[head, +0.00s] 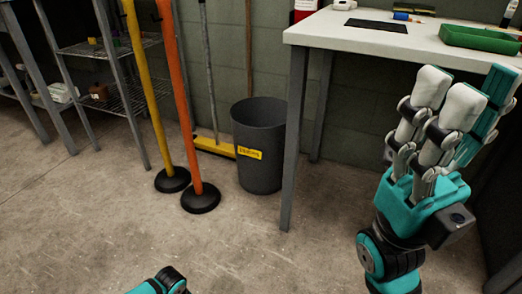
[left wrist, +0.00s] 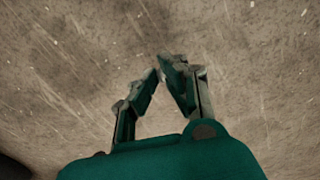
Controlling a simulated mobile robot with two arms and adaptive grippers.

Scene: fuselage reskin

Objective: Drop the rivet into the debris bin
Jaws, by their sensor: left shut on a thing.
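The debris bin (head: 260,148) is a dark grey, open-topped round bin with a yellow label. It stands upright on the floor by the wall, left of the table leg. My left gripper (left wrist: 160,68) shows in the left wrist view above bare floor, its fingertips drawn close together. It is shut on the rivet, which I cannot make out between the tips. The bin is not in that view. In the head view only a teal piece of my left arm shows at the bottom edge. My right gripper (head: 465,85) points up at the right, fingers apart and empty.
A white-topped table (head: 400,38) with a green tray (head: 480,38) stands right of the bin. Left of the bin are an orange post (head: 180,100), a yellow post (head: 146,90) and a yellow broom (head: 214,147). A wire shelf (head: 125,95) stands further left. Floor in front is clear.

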